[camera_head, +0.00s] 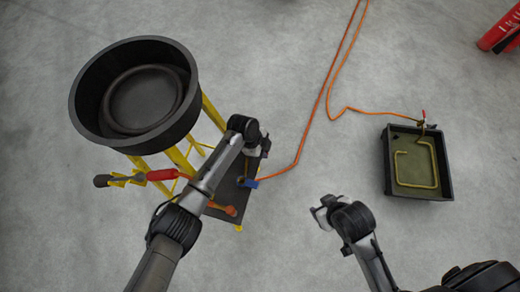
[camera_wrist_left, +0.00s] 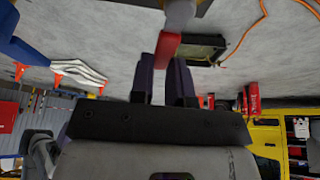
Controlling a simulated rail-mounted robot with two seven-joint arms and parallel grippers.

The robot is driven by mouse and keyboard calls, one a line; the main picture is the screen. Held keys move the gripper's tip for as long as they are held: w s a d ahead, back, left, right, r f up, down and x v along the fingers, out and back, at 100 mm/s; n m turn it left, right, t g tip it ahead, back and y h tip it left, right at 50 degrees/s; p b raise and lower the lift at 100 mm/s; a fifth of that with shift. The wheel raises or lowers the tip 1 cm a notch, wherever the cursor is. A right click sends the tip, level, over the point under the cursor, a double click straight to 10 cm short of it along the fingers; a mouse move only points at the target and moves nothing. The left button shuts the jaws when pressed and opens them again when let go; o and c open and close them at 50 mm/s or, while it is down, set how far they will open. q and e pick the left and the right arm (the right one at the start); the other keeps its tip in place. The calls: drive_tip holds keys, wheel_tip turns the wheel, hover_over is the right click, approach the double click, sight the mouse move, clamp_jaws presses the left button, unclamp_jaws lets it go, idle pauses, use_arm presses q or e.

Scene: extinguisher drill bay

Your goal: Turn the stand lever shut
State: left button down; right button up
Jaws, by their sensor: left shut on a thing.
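The yellow stand (camera_head: 181,157) carries a round black tub at the left in the head view. My left arm reaches over the stand's dark base plate (camera_head: 228,186). My left gripper (camera_head: 265,147) is beside the stand, its fingers small and partly hidden by the wrist. In the left wrist view, its two dark fingers (camera_wrist_left: 169,75) are shut on a red lever handle (camera_wrist_left: 168,46), which meets a pale round part at the top edge. The lever is hidden behind my arm in the head view. My right gripper (camera_head: 319,212) is apart from the stand, over bare floor; its jaw gap is unclear.
The black tub (camera_head: 180,57) stands high beside my left arm. A red-handled bar (camera_head: 162,174) sticks out left. An orange hose (camera_head: 324,88) crosses the floor. A dark tray (camera_head: 447,188) with a yellow bent tube (camera_head: 399,171) lies right.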

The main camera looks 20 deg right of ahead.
idle(0.4)
use_arm(q)
drive_tip(key=c, duration=1.1)
unclamp_jaws()
drive_tip(key=shift+r, duration=0.2)
wheel_tip(320, 180, up, 4)
drive_tip(key=shift+f+p, duration=0.1)
drive_tip(key=shift+p, duration=0.75)
drive_tip(key=s+d+r, duration=0.2)
drive_tip(key=s+d+r+p, duration=0.1)
drive_tip(key=s+d+r, duration=0.1)
drive_tip(key=s+d, duration=0.1)
drive_tip(key=s+d+r+p, duration=0.1)
drive_tip(key=s+d+r, duration=0.1)
drive_tip(key=s+d, duration=0.1)
drive_tip(key=shift+s+d+r, duration=0.1)
drive_tip(key=shift+d+r, duration=0.1)
drive_tip(key=shift+r, duration=0.2)
